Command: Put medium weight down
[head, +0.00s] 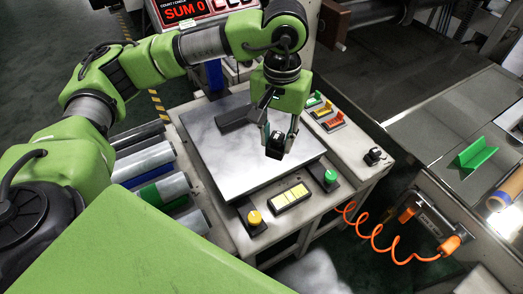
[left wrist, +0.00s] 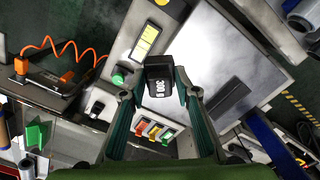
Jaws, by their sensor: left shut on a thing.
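My left gripper (head: 279,140) hangs pointing down over the metal plate (head: 235,165) of the bench. It is shut on a small black weight (head: 276,147). In the left wrist view the weight (left wrist: 159,83) sits between the two fingers, with white marking on its face. I take it as the medium weight. It appears just above or on the plate's right part; I cannot tell whether it touches. The plate also shows in the left wrist view (left wrist: 225,60). My right gripper is not in view.
A dark flat bar (head: 237,119) lies on the plate's back part. Yellow (head: 254,217) and green (head: 330,176) buttons line the bench front. Coloured switches (head: 325,113) stand to the right. Rolls (head: 160,180) lie at left. The plate's left and front are clear.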

